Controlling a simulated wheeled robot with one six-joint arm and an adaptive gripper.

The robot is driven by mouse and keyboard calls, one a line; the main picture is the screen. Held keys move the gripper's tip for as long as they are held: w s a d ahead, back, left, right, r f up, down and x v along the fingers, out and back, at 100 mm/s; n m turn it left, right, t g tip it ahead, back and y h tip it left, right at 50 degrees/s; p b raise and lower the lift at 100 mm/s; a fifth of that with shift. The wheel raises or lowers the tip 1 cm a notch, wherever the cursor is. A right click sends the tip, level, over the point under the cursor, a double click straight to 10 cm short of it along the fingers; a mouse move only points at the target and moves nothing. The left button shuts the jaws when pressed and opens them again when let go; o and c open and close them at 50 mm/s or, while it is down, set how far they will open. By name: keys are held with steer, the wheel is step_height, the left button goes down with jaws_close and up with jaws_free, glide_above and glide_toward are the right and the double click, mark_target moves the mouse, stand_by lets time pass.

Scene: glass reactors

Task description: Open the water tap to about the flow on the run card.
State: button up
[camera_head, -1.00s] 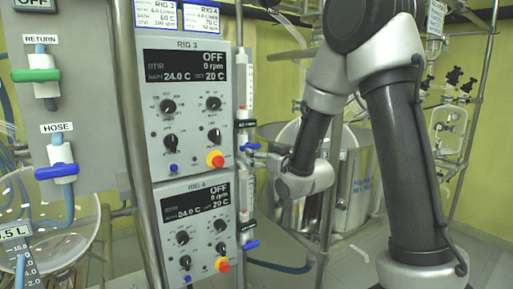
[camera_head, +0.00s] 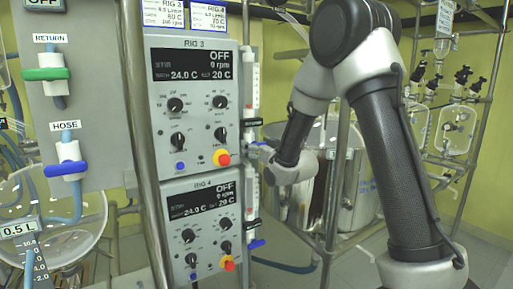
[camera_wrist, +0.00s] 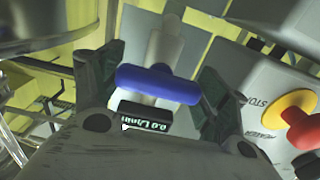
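In the wrist view a blue tap handle (camera_wrist: 158,84) lies crosswise on a pale tube, between the two fingers of my gripper (camera_wrist: 155,88). The fingers stand open, one on each side, with small gaps to the handle. Below it a small display (camera_wrist: 145,116) reads 0.0 L/min. In the head view my gripper (camera_head: 262,153) is at the tap on the right side of the RIG 3 panel (camera_head: 190,100), and my arm mostly hides that handle. The run cards (camera_head: 170,13) hang above the panel; their small print is partly cut off.
The RIG 4 panel (camera_head: 200,225) is below, with its own blue handle (camera_head: 256,244). A red and yellow stop button (camera_wrist: 300,112) is close on the right in the wrist view. A steel vessel (camera_head: 355,185) stands behind my arm. Blue HOSE (camera_head: 66,168) and green RETURN (camera_head: 46,74) valves are at left.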

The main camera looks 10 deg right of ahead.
steer(key=shift+c, duration=0.8)
steer(key=n, duration=0.5)
steer(key=shift+n, duration=0.4)
steer(key=n, duration=0.6)
steer(key=o, duration=0.7)
steer(key=shift+o, duration=0.2)
